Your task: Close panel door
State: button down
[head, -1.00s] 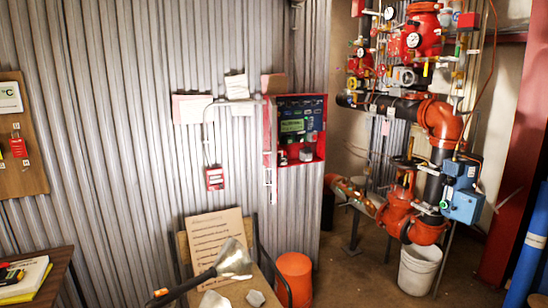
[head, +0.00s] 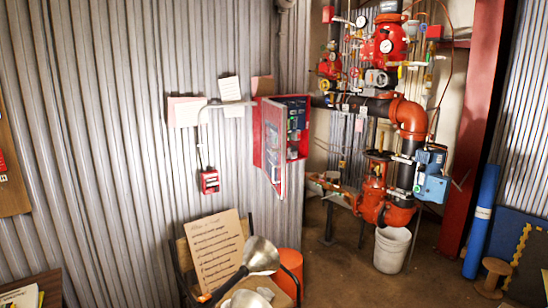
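The red wall panel box (head: 297,152) is mounted on the corrugated metal wall, slightly right of the middle of the head view. Its door (head: 273,142), red-framed with a grey pane, stands open. It juts out from the box's left side and covers the left part of the interior. The dark blue inside (head: 297,112) shows to the right of the door. A small light-coloured part (head: 276,172) is on the door near its free edge. My gripper is not in view.
A chair with a cardboard sign (head: 215,250) and metal cone-shaped shade (head: 262,256) stands below and left of the panel. An orange bucket (head: 289,268) is beside it. Orange-and-black pipework (head: 405,125) and a white bucket (head: 392,250) are right. Some floor (head: 345,272) is clear.

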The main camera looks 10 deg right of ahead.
aim_at(275, 115)
jog(key=i+l+z, duration=0.15)
jog(key=z, duration=0.75)
jog(key=i, duration=1.65)
jog(key=i+u, duration=0.2)
jog(key=u, duration=0.25)
jog(key=i+u, duration=0.25)
jog(key=u, duration=0.15)
